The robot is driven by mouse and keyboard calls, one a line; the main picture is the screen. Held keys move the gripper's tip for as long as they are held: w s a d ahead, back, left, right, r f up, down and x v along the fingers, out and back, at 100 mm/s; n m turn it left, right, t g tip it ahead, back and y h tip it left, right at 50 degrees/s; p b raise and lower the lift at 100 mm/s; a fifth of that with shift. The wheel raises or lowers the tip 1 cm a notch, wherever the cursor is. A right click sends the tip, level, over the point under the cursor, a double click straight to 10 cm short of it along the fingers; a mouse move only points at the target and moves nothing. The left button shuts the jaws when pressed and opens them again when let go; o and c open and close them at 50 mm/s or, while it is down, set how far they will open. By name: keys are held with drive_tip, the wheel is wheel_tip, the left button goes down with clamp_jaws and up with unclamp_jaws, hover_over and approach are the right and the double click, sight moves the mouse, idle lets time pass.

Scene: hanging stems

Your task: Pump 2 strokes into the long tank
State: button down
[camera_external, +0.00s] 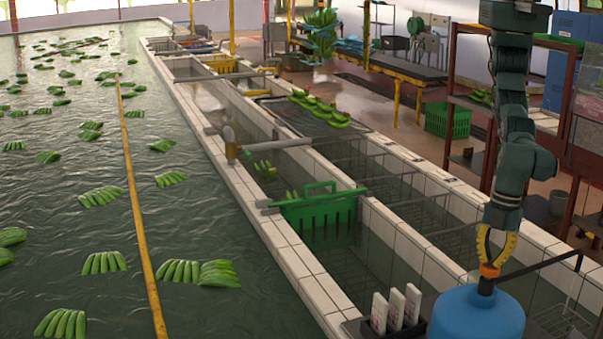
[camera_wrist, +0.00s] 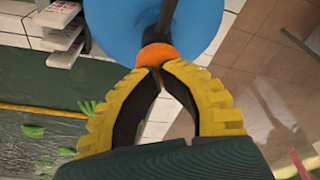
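A blue pump container (camera_external: 478,315) stands at the lower right, with an orange pump head (camera_external: 489,270) on top. A thin black spout (camera_external: 540,267) runs from below the head to the right and bends down at its end. My gripper (camera_external: 492,262) points down just above the head, its yellow fingers arched and their tips together. In the wrist view the tips of my gripper (camera_wrist: 158,68) meet at the near edge of the orange head (camera_wrist: 157,54); whether they touch it I cannot tell. Long tiled tanks (camera_external: 430,215) run away beside the container; which one is meant is unclear.
A green crate (camera_external: 320,215) hangs in the left tiled channel. White blocks (camera_external: 395,310) stand in a dark holder left of the container. A wire basket (camera_external: 562,322) is below the spout's end. A wide pool (camera_external: 70,230) with floating banana bunches fills the left.

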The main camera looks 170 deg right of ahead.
drive_tip(key=shift+s+f, duration=0.1)
drive_tip(key=shift+f, duration=0.1)
drive_tip(key=shift+w+d+p+v, duration=0.1)
drive_tip(key=shift+w+p+v, duration=0.05)
drive_tip(key=shift+p+v, duration=0.55)
drive_tip(key=shift+w+d+p+v, duration=0.15)
drive_tip(key=shift+p+v, duration=0.25)
drive_tip(key=shift+v, duration=0.55)
drive_tip(key=shift+w+d+p+v, duration=0.1)
drive_tip(key=shift+p+v, duration=0.45)
drive_tip(key=shift+v, duration=1.4)
drive_tip(key=shift+w+d, duration=0.1)
drive_tip(key=shift+w, duration=0.15)
drive_tip(key=w+v, duration=0.1)
drive_tip(key=v, duration=0.5)
drive_tip(key=shift+d, duration=0.35)
drive_tip(key=shift+r, duration=0.1)
